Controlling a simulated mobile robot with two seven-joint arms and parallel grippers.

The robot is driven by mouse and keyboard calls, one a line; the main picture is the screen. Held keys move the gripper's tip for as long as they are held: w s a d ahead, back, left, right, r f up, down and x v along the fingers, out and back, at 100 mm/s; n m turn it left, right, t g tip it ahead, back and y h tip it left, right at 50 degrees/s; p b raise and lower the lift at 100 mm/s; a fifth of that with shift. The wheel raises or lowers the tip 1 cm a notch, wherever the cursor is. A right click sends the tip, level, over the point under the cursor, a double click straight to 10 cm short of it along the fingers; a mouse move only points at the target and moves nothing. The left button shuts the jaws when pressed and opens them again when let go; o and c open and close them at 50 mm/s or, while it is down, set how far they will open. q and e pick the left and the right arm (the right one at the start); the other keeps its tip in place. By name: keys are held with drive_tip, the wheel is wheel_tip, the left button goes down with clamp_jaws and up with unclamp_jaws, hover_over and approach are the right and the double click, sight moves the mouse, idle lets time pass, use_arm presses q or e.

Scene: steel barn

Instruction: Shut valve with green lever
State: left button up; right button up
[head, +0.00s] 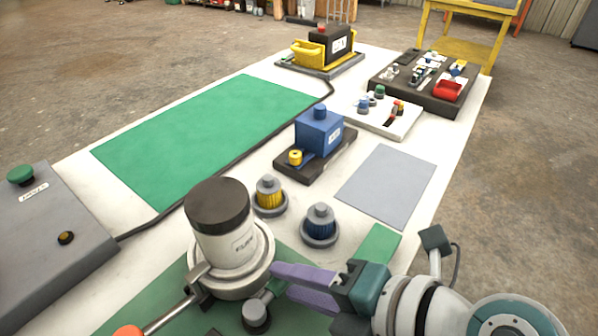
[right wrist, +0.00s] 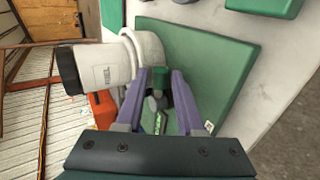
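A white canister (head: 230,240) with a dark cap stands at the front of the bench, fixed to a metal fitting with a pipe. It also shows in the right wrist view (right wrist: 108,67). In that view the green-tipped lever (right wrist: 160,76) of the valve lies between the two purple fingers of my right gripper (right wrist: 158,84). The fingers are spread, with gaps visible at the lever's sides; contact cannot be told. In the head view my right gripper (head: 279,280) reaches in from the right, beside the canister's base, and the lever is not clearly visible. My left gripper is not in view.
A round dark knob (head: 256,316) sits just below the fingers. An orange-red part (head: 128,331) ends the pipe at lower left. Yellow (head: 269,196) and blue (head: 320,225) ribbed parts stand behind. A grey control box (head: 45,230) is left; the green mat (head: 205,135) is clear.

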drive_tip(key=p+v, duration=0.3)
drive_tip(key=v, duration=0.7)
